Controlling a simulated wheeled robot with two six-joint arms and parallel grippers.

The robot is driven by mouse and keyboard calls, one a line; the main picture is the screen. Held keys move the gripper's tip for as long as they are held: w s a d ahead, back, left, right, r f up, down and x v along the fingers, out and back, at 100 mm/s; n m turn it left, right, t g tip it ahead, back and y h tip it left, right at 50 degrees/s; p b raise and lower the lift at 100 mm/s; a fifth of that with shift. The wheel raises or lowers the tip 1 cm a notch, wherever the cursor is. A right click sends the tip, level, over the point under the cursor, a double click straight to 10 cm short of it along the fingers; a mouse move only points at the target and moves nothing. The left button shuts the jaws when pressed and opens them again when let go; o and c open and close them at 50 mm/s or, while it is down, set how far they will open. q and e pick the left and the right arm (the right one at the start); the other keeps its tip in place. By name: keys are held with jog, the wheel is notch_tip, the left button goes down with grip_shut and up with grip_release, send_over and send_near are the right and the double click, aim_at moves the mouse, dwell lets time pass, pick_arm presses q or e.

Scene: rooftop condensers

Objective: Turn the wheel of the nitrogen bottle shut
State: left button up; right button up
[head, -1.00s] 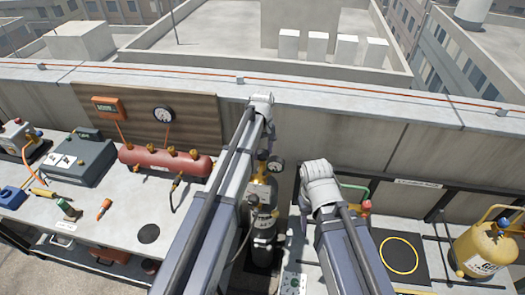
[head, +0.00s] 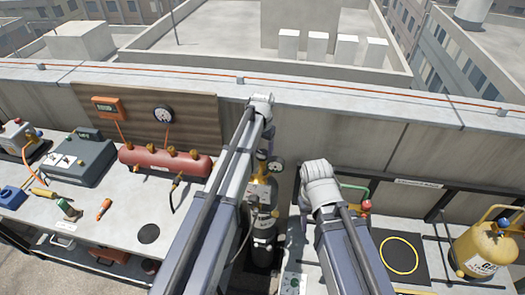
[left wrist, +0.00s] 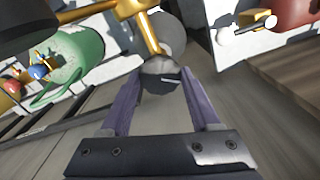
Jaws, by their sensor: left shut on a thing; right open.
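The nitrogen bottle (head: 263,235) stands upright in the gap between the two benches, grey with a pale label and a gauge (head: 276,164) near its top. My left arm covers part of it in the head view. In the left wrist view, the grey round wheel (left wrist: 160,74) sits on the brass valve (left wrist: 138,22). My left gripper (left wrist: 160,84) has its two purple fingers on either side of the wheel, shut on it. How far the wheel is turned cannot be told. My right arm reaches out to the right of the bottle, but its fingers are not visible.
The left bench (head: 120,217) carries a red manifold (head: 165,161) and a grey case (head: 78,160). A yellow cylinder (head: 485,248) and a dark mat with a yellow ring (head: 400,254) are at right. A parapet (head: 430,145) runs behind.

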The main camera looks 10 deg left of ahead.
aim_at(262, 153)
pick_arm(q)
jog(key=m, duration=0.5)
jog(key=shift+m, duration=0.4)
jog(key=m, duration=0.5)
jog(key=shift+m, duration=0.6)
jog(key=o, duration=1.4)
jog(key=shift+c, duration=0.2)
jog(key=shift+r, duration=0.1)
notch_tip(262, 153, up, 8)
jog(key=p, duration=0.8)
